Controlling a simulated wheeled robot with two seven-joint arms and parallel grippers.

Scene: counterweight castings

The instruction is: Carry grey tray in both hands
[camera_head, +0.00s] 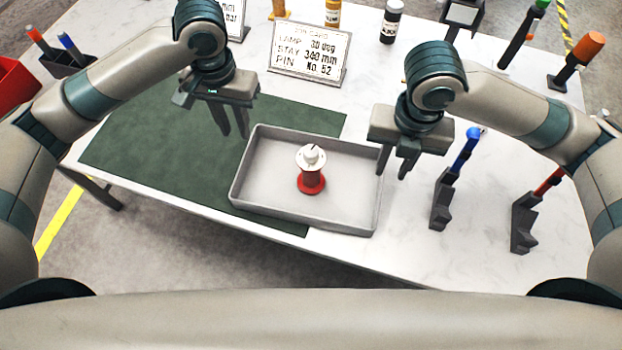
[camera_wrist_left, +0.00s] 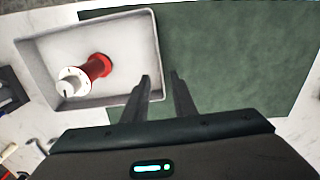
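The grey tray (camera_head: 250,205) sits on the table, partly on the dark green mat (camera_head: 150,150). A red and white spool-shaped piece (camera_head: 311,170) is inside it; in the left wrist view the piece (camera_wrist_left: 88,73) also shows within the tray (camera_wrist_left: 35,75). My left gripper (camera_head: 234,134) is open and empty, above the mat near the tray's far left corner. In the left wrist view its fingers (camera_wrist_left: 160,85) are apart beside the tray wall. My right gripper (camera_head: 393,172) is open and empty by the tray's right wall. I cannot tell whether either touches the tray.
A printed sign (camera_head: 311,54) and bottles (camera_head: 391,22) stand behind the tray. Dark holders with a blue-handled tool (camera_head: 466,150) and a red-handled tool (camera_head: 548,182) stand to the right. A pen holder (camera_head: 68,62) is at the back left. The mat left of the tray is clear.

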